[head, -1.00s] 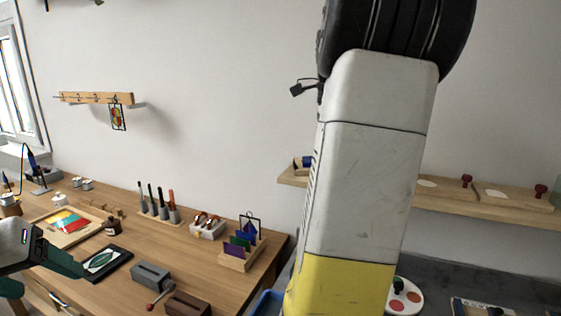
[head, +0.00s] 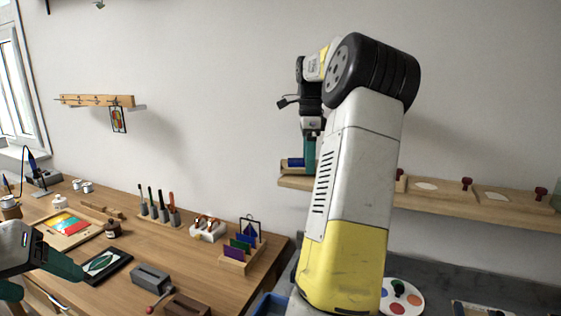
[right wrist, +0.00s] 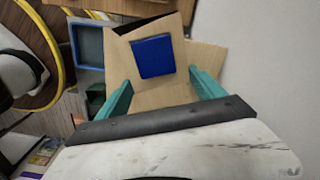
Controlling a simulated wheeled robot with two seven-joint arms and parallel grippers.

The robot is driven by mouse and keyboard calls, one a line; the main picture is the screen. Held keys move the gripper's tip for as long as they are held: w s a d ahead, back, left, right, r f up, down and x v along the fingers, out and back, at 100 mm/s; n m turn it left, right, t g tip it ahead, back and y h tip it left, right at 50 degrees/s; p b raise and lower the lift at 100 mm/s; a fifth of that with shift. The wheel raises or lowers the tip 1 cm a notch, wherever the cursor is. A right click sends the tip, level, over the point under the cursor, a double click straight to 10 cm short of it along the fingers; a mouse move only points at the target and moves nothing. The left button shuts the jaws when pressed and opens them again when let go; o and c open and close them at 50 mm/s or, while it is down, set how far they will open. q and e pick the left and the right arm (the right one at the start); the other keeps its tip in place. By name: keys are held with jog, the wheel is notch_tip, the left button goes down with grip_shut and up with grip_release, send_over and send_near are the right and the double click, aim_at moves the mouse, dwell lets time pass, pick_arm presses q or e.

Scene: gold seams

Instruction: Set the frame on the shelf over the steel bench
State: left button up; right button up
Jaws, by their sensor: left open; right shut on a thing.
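The frame, light wood with a blue face, shows at the left end of the wooden shelf (head: 470,208) in the head view (head: 297,163). It also shows between the teal fingers in the right wrist view (right wrist: 153,56). My right gripper (head: 310,155) is shut on it, partly hidden behind my right arm. The frame is at the shelf top; whether it rests there I cannot tell. The grey steel bench (head: 440,272) lies below the shelf. My left gripper (head: 50,284) is open and empty at the wooden table's left front.
Stamps (head: 467,184) and pale-ovalled wooden blocks stand along the shelf to the right. A palette (head: 403,297) lies on the bench. The wooden table (head: 190,265) holds a dark leaf picture (head: 104,264), a grey box (head: 150,276) and a rack of coloured panes (head: 240,254).

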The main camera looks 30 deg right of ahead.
jog(key=shift+f, duration=0.35)
jog(key=shift+f, duration=0.15)
jog(key=o, duration=1.5)
notch_tip(320, 180, up, 12)
jog(key=f, duration=0.1)
jog(key=s+a+r+n+t, duration=0.1)
jog(key=a+r+n, duration=0.1)
jog(key=a+n, duration=0.75)
jog(key=s+a+f+n+t, duration=0.1)
jog(key=s+a+f+n, duration=0.4)
jog(key=s+a, duration=0.1)
jog(key=s+a+f+n+t+y, duration=0.1)
jog(key=s+a+f+n+t, duration=0.1)
jog(key=s+a+f+n, duration=0.3)
jog(key=s+a+f+n+t+y, duration=0.1)
jog(key=s+a+f+n, duration=0.4)
jog(key=a, duration=0.5)
jog(key=shift+s+a+t, duration=0.15)
jog(key=shift+s+t, duration=0.45)
jog(key=shift+s, duration=0.75)
